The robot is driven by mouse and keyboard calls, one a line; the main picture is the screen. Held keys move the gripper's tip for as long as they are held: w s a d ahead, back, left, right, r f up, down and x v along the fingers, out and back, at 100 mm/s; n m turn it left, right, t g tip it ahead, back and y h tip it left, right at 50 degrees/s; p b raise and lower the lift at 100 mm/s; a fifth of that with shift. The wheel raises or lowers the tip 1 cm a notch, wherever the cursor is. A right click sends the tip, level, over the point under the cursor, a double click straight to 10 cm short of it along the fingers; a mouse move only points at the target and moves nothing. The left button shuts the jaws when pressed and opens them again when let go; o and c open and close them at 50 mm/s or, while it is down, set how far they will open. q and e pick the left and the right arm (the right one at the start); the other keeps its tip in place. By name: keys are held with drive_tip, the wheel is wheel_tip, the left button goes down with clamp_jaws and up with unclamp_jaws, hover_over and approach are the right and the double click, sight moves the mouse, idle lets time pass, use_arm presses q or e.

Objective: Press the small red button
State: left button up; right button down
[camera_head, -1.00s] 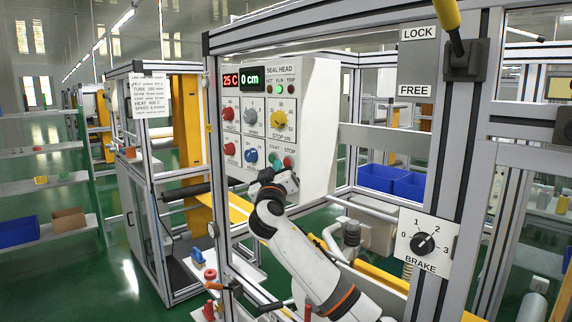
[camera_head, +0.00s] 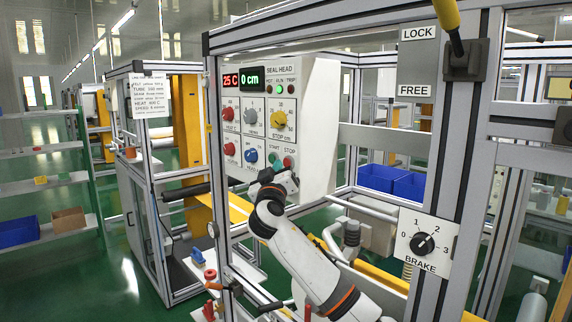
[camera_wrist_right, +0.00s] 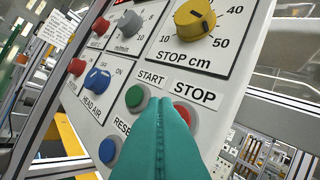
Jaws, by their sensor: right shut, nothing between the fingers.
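The small red button (camera_head: 289,161) sits under the STOP label on the SEAL HEAD panel (camera_head: 318,130). In the right wrist view the red button (camera_wrist_right: 186,113) is partly covered by my right gripper's teal fingers. The green START button (camera_wrist_right: 134,97) is just left of it, and the blue button (camera_wrist_right: 108,150) is lower left. My right gripper (camera_head: 268,176) is shut and empty, just below the button row in the head view. In the wrist view its fingertips (camera_wrist_right: 160,103) appear between the green and red buttons. I cannot tell whether they touch the panel. My left gripper is out of view.
Red knobs (camera_head: 229,149), a blue knob (camera_head: 251,155) and a yellow STOP cm knob (camera_wrist_right: 195,19) stick out of the panel above and left. A frame post (camera_head: 440,150) and a BRAKE dial (camera_head: 422,243) stand to the right.

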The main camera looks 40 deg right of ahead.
drive_tip(key=shift+d, duration=0.15)
drive_tip(key=shift+d+b, duration=0.3)
drive_tip(key=shift+b, duration=0.05)
drive_tip(key=shift+d, duration=0.5)
idle(0.8)
drive_tip(key=shift+r+b, duration=0.1)
drive_tip(key=shift+b, duration=0.2)
drive_tip(key=shift+a+b, duration=0.3)
drive_tip(key=shift+a, duration=0.5)
